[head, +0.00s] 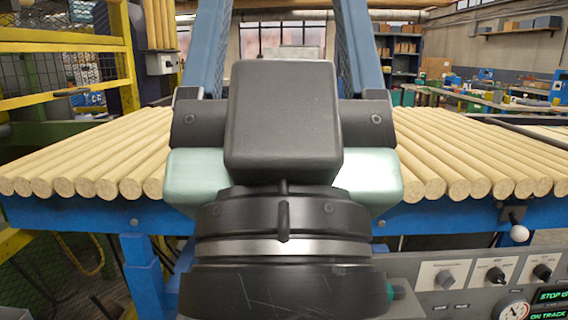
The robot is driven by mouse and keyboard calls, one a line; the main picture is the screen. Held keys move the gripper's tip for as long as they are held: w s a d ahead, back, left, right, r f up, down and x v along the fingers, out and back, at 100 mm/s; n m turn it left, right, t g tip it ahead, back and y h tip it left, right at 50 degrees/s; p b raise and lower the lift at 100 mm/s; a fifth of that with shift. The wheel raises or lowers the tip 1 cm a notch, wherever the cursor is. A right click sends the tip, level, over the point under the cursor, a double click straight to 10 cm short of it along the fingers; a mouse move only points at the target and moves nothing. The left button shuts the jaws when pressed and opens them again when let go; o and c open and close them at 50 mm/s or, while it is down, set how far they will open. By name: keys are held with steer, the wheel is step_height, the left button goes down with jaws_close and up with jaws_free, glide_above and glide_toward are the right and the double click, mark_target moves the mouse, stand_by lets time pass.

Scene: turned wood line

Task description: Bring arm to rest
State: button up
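A large part of my own arm fills the middle of the head view, with dark housings, pale green sides and a ringed dark joint below. My gripper and its fingertips do not show in this view, so I cannot see whether it holds anything. My arm hides the middle of the row of wooden rods behind it.
Round wooden rods (95,155) lie side by side on a blue-framed table (75,212), spreading left and right. A control panel (470,285) with knobs and a gauge is at lower right. A yellow guard frame (65,48) stands left. Shelves (402,60) and benches are far right.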

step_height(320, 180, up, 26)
steer(key=p, duration=2.4)
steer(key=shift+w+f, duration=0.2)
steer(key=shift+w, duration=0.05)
